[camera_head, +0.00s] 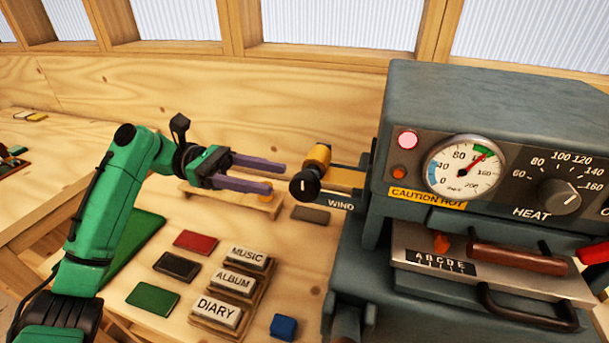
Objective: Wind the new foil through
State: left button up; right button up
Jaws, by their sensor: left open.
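The grey foil machine (480,95) fills the right side. A black knob (304,188) labelled WIND sticks out on its left. A gold foil roll (318,154) sits just above and behind the knob, and a gold strip (345,177) runs from there towards the machine. My left gripper (277,178) is open and empty. Its two purple fingers point right, with their tips just left of the knob and apart from it in the picture. My right gripper is not in view.
The machine carries a gauge (463,166), HEAT dial (560,194) and CAUTION HOT label.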

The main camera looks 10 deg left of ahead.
aim_at(296, 175)
pick_arm(q)
jog(key=d, duration=0.2)
jog(key=d+p, duration=0.1)
jog(key=d, duration=0.1)
jog(key=s+d, duration=0.1)
jog(key=d, duration=0.1)
jog(key=shift+d, duration=0.55)
jog(key=shift+f, duration=0.1)
grip_shut()
jog(key=shift+r+p, duration=0.2)
jog(key=shift+p, duration=0.4)
jog(key=y+p, duration=0.1)
jog(key=p, duration=0.4)
jog(key=y+p, duration=0.2)
jog(key=p, duration=0.4)
jog(key=t+y+p, duration=0.1)
jog(key=y+p, duration=0.1)
jog(key=p, duration=0.3)
jog(key=shift+d+r, duration=0.15)
jog(key=shift+r, duration=0.2)
jog(key=shift+f+y+p, duration=0.5)
jog(key=shift+y+p, duration=0.4)
jog(key=shift+p, duration=0.3)
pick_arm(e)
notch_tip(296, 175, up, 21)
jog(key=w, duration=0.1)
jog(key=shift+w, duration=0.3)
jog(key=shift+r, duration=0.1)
pick_arm(q)
grip_release()
